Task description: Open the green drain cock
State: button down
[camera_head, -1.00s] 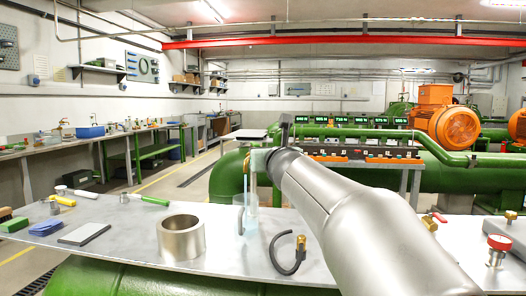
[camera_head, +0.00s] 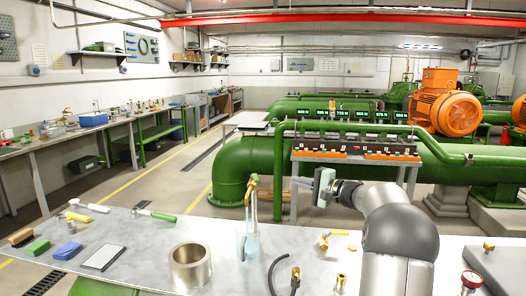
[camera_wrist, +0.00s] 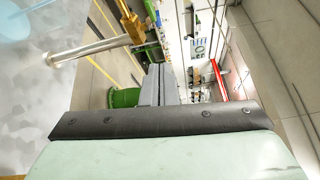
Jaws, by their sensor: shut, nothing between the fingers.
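A brass cock (camera_head: 251,186) stands at the far edge of the metal bench, with a pipe running down to a clear cup (camera_head: 250,246) holding pale blue liquid. Some green shows at its top, but its lever position is too small to tell. In the wrist view the brass body (camera_wrist: 132,22) with its silver pipe lies at upper left, beyond the fingertips. My gripper (camera_head: 294,183) is right of the cock, apart from it, with its fingers pointing left. In the wrist view the fingers (camera_wrist: 157,72) are pressed together and empty.
A metal ring (camera_head: 190,268), a black hose (camera_head: 278,274) and a yellow-handled valve (camera_head: 325,240) are on the bench. Green-handled and other tools lie at left. Behind are large green pipes (camera_head: 232,172) and a rack of orange-fronted boxes (camera_head: 345,156). Air between gripper and cock looks clear.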

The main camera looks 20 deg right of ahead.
aim_at(255, 178)
jog(key=w+a+n+y+p, duration=0.1)
jog(key=w+a+n+p, duration=0.1)
jog(key=w+a+p, duration=0.3)
jog(key=w+a, duration=0.2)
jog(key=shift+a+f+n+g, duration=0.3)
jog(key=shift+a+f+n, duration=0.05)
jog(key=shift+n, duration=0.05)
dwell(0.4)
